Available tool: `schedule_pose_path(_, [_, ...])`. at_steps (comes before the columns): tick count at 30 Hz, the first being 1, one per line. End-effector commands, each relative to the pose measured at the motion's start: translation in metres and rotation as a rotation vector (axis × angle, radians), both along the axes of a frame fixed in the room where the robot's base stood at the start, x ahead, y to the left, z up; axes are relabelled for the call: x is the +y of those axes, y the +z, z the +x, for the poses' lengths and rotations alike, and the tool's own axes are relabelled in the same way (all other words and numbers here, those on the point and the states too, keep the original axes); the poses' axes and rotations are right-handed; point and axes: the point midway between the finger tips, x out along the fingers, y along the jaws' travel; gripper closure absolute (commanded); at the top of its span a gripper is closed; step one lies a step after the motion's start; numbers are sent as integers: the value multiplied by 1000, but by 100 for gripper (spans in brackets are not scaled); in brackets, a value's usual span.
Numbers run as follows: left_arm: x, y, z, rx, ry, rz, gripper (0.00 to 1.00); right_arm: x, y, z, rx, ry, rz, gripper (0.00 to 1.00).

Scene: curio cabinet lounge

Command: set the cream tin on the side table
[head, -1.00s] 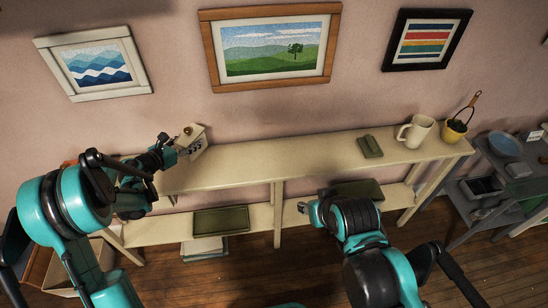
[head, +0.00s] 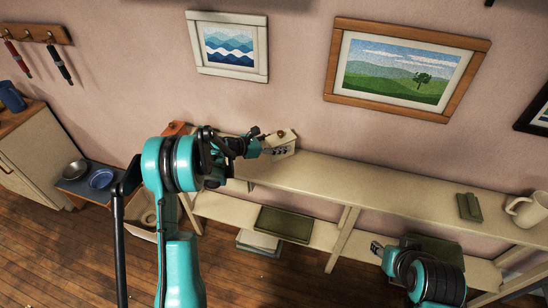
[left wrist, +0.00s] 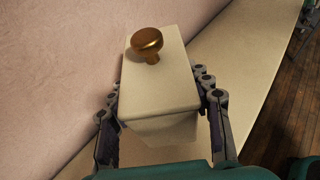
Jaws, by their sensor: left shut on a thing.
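The cream tin (head: 284,147), a pale box with a brass knob on its lid, is at the left end of the long cream shelf's top (head: 385,186), near the wall. My left gripper (head: 273,149) is shut on it. In the left wrist view the tin (left wrist: 158,85) sits upright between the two fingers (left wrist: 161,110). I cannot tell whether it touches the shelf. A low blue-topped table (head: 73,188) with bowls stands at the left; I cannot tell if it is the side table. My right gripper (head: 377,247) is by the lower shelf, its fingers too small to read.
A green tray (head: 284,223) lies on the lower shelf, with papers (head: 258,242) below. A green object (head: 469,207) and a cream mug (head: 527,209) stand on the shelf top at right. A cream cabinet (head: 38,152) stands far left. Open wooden floor (head: 80,260) lies at front left.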

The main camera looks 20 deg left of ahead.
Motion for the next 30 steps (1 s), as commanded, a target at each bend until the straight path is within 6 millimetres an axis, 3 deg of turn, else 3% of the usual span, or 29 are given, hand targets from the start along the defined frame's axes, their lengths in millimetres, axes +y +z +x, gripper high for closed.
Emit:
schedule_pose_path(6, [25, -16, -5, 0, -1, 0, 100, 0, -9, 0, 0, 0, 0, 60])
schedule_pose_path(10, [26, -24, -5, 0, -1, 0, 100, 0, -13, 0, 0, 0, 0, 60])
schedule_pose_path(16, [26, -55, -5, 0, -1, 0, 100, 0, -27, 0, 0, 0, 0, 60])
schedule_pose_path(28, [25, -60, -5, 0, -1, 0, 100, 0, -30, 0, 0, 0, 0, 60])
schedule_pose_path(29, [25, -59, -5, 0, -1, 0, 43, 0, -29, 0, 0, 0, 0, 60])
schedule_pose_path(30, [25, -59, -5, 0, -1, 0, 32, 0, -28, 0, 0, 0, 0, 60])
